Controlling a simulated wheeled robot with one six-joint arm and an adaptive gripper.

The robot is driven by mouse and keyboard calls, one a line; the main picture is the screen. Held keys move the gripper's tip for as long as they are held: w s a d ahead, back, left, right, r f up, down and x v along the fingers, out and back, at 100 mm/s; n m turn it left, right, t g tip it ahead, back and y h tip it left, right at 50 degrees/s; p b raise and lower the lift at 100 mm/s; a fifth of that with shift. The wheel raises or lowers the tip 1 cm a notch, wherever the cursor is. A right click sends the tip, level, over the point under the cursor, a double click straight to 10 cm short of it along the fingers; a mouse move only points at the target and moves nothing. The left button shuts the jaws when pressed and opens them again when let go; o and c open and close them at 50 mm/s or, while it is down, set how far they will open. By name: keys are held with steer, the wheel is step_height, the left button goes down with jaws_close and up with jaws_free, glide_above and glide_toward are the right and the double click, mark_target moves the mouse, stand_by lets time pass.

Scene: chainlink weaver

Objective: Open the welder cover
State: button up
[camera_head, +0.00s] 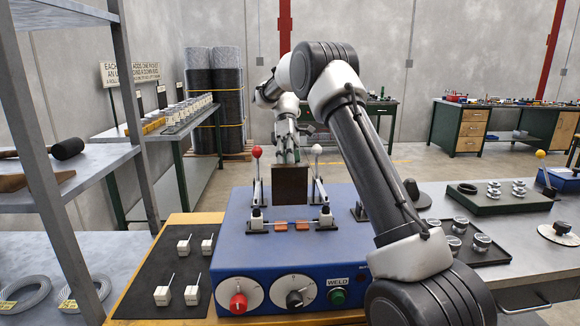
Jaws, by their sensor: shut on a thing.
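The welder (345,208) is a blue box with dials and a green WELD button on its front. The welder cover, a dark brown panel (290,186), stands roughly upright above the middle of its top, between two upright levers. My gripper (287,156) is at the panel's top edge and shut on it. The fingertips are partly hidden by the panel. Two small orange pieces (281,226) lie on the welder top in front of the panel.
A red-knobbed lever (257,155) and a white-knobbed lever (317,150) flank the panel closely. A black mat (150,270) with several white clamps lies left. A dark tray (480,252) with metal parts lies right. My arm crosses the right half.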

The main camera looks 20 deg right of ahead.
steer(key=shift+a+f, duration=0.15)
steer(key=shift+f, duration=0.5)
steer(key=o, duration=1)
steer(key=shift+w, duration=0.15)
steer(key=shift+r, duration=0.1)
